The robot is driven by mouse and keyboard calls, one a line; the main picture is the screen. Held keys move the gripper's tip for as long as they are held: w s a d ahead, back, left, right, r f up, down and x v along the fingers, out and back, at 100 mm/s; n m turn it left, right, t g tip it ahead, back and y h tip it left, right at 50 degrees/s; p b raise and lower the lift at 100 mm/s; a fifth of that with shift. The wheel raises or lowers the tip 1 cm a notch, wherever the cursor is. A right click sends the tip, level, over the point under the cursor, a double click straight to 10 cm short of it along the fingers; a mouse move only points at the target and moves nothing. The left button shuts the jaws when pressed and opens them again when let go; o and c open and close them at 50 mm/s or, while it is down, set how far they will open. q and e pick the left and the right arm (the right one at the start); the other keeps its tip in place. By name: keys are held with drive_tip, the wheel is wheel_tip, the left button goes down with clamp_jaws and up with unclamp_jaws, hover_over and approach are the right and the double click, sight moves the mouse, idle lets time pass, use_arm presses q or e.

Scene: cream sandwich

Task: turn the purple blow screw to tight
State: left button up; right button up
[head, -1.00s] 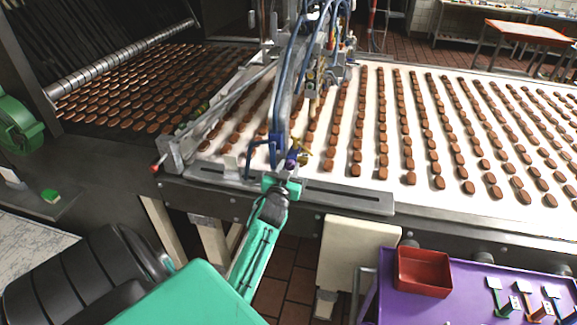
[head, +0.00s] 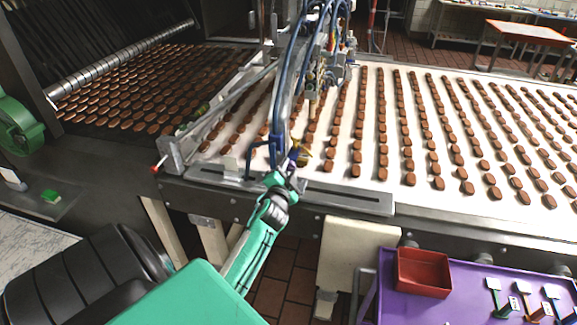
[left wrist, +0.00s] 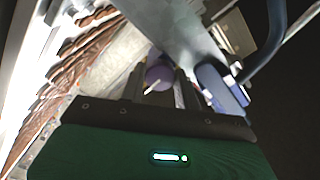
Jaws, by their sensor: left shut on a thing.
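The purple blow screw (head: 294,153) sits low on the machine over the near edge of the white belt, beside a brass-coloured part. In the left wrist view the purple screw (left wrist: 158,76) is a round knob between the two dark fingers. My left gripper (head: 290,168) reaches up to it from the front. In the left wrist view the left gripper (left wrist: 156,88) is shut on the screw, with a thin pale pin showing in front of it. The fingertips are partly hidden in the head view. My right gripper is in neither view.
Blue hoses (head: 277,120) and metal brackets stand close around the screw; a blue part (left wrist: 218,88) is just right of the fingers. Rows of brown biscuits lie on the white belt (head: 445,205). A red bin (head: 423,272) stands on a purple cart (head: 465,300) at lower right.

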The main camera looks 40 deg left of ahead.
use_arm(q)
drive_tip(key=shift+m, duration=0.4)
drive_tip(key=o, duration=1)
drive_tip(key=shift+s, duration=0.1)
drive_tip(key=shift+s+d+f, duration=0.15)
drive_tip(key=shift+s+d, duration=0.1)
drive_tip(key=shift+s, duration=0.05)
drive_tip(key=b+v, duration=0.4)
drive_tip(key=v, duration=0.9)
